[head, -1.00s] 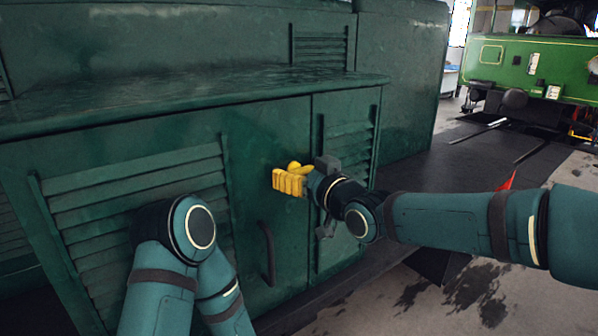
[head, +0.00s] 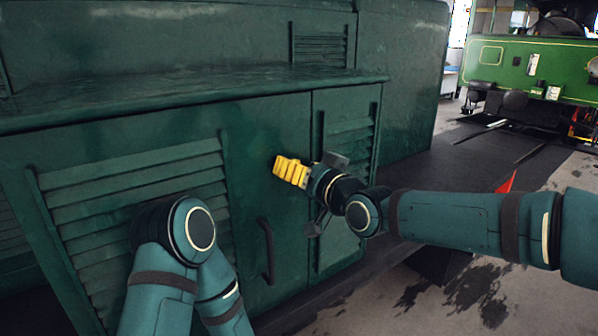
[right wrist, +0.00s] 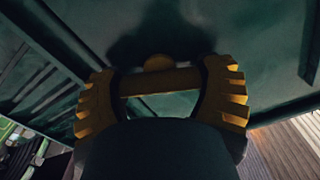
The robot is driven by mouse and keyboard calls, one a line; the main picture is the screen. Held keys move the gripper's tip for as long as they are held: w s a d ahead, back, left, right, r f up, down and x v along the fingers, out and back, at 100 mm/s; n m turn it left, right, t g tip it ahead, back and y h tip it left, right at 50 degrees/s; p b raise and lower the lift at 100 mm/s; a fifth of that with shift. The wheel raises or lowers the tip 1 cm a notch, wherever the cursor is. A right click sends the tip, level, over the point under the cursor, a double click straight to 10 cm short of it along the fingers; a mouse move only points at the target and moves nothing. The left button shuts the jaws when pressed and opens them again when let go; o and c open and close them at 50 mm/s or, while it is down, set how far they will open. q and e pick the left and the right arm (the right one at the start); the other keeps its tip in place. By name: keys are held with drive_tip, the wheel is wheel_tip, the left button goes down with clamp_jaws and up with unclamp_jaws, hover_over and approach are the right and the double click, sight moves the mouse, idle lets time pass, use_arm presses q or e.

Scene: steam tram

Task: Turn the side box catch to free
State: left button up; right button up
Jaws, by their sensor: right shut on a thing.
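The side box catch (right wrist: 158,81) shows in the right wrist view as a yellow bar with a round hub, against the green door. My right gripper (head: 291,171) has yellow ribbed fingers and is at the door's upper right part in the head view. In the right wrist view its fingers (right wrist: 160,95) are on both sides of the catch, shut on the bar's ends. In the head view the fingers hide the catch. My left arm is folded at the lower left of the head view; its gripper is out of view.
The green side box door (head: 262,130) has louvres and a dark vertical handle (head: 267,252) below my right gripper. A box top ledge (head: 200,96) overhangs above. Open floor (head: 450,300) lies at the lower right, and a green vehicle (head: 540,65) stands behind.

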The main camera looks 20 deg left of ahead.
drive_tip(key=m+b, duration=0.1)
drive_tip(key=m, duration=0.2)
drive_tip(key=shift+f, duration=0.1)
drive_tip(key=m+b, duration=0.1)
drive_tip(key=m, duration=0.1)
drive_tip(key=shift+m+b, duration=0.3)
drive_tip(key=shift+m, duration=0.1)
drive_tip(key=m+b, duration=0.2)
drive_tip(key=m, duration=0.2)
drive_tip(key=shift+b, duration=0.35)
drive_tip(key=shift+m+b, duration=0.85)
drive_tip(key=shift+m, duration=0.95)
drive_tip(key=o, duration=1.1)
drive_tip(key=shift+o, duration=0.2)
drive_tip(key=v, duration=1.2)
